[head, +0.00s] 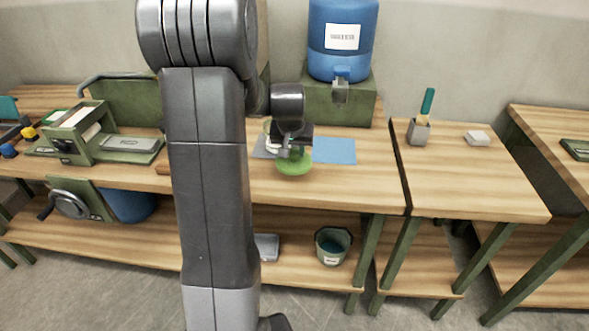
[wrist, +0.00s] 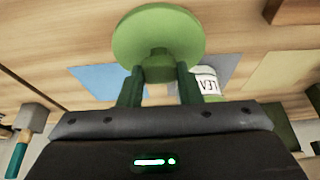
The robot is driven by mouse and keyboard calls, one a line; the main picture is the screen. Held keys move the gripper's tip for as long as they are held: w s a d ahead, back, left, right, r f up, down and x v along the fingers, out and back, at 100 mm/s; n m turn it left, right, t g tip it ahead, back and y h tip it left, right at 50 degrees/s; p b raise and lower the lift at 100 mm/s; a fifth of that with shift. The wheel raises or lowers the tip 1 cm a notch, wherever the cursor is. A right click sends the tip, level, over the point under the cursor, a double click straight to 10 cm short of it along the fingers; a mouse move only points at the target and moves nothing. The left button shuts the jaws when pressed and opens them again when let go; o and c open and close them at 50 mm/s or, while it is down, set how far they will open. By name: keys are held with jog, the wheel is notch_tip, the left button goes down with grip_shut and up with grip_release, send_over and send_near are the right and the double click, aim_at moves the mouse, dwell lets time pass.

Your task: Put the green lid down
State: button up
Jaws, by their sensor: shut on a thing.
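The green lid (wrist: 160,32) is a round disc with a knob, and my gripper (wrist: 158,78) is shut on the knob. In the head view the lid (head: 294,166) hangs under my gripper (head: 290,148), over the middle table near the blue sheet. I cannot tell from these views how far it is above the wood. My arm hides part of the table to the left. A white labelled jar (wrist: 207,82) stands on the table behind the gripper fingers in the wrist view, close to a grey sheet.
A blue sheet (head: 336,151) lies right of the lid. A blue dispenser (head: 342,40) stands on a green box (head: 362,103) behind. A green press (head: 85,135) is at left. Bare wood lies in front.

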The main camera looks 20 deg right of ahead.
aim_at(294, 162)
jog(key=shift+f, duration=2.7)
jog(key=shift+f, duration=0.2)
jog(key=o, duration=0.9)
jog(key=shift+r, duration=0.1)
jog(key=shift+o, duration=0.2)
jog(key=shift+s+r, duration=0.1)
jog(key=shift+r, duration=0.35)
jog(key=v, duration=1.1)
jog(key=shift+r, duration=0.15)
